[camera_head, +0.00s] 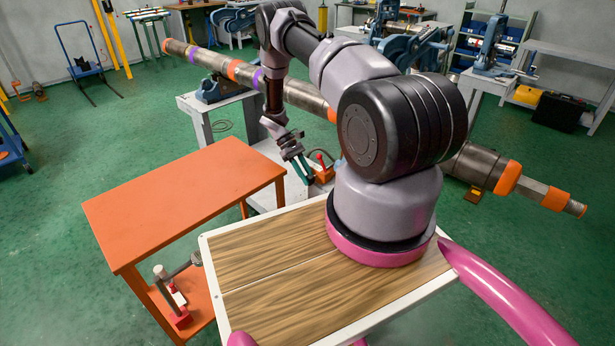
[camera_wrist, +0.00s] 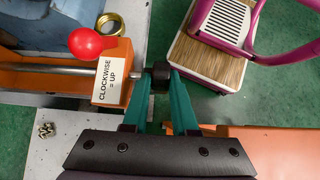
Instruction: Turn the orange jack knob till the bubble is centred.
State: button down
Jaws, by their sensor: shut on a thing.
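An orange jack block (camera_wrist: 112,72) with a white label (camera_wrist: 108,80) reading "CLOCKWISE = UP" is in the wrist view. A metal rod (camera_wrist: 70,71) runs through it to a dark knob (camera_wrist: 160,72) at its right. My gripper (camera_wrist: 160,84), with teal fingers, is shut on this knob, one finger on each side. In the head view my gripper (camera_head: 304,170) is just left of the small orange jack (camera_head: 323,171), under the long pipe (camera_head: 303,96). No bubble or level can be made out in either view.
Small metal parts (camera_wrist: 45,130) lie on the grey surface at left. In the head view an orange table (camera_head: 180,195) with a clear top stands left of my arm.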

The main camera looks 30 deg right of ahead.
jog(key=g, duration=0.1)
jog(key=g+h, duration=0.1)
jog(key=g, duration=0.1)
jog(key=g+h, duration=0.1)
jog(key=g, duration=0.1)
jog(key=shift+w+d+f, duration=0.15)
jog(key=shift+w+f, duration=0.1)
jog(key=shift+f, duration=0.1)
jog(key=shift+g, duration=0.5)
jog(key=c, duration=0.7)
grip_release()
jog(key=shift+a, duration=0.2)
jog(key=shift+f, duration=0.1)
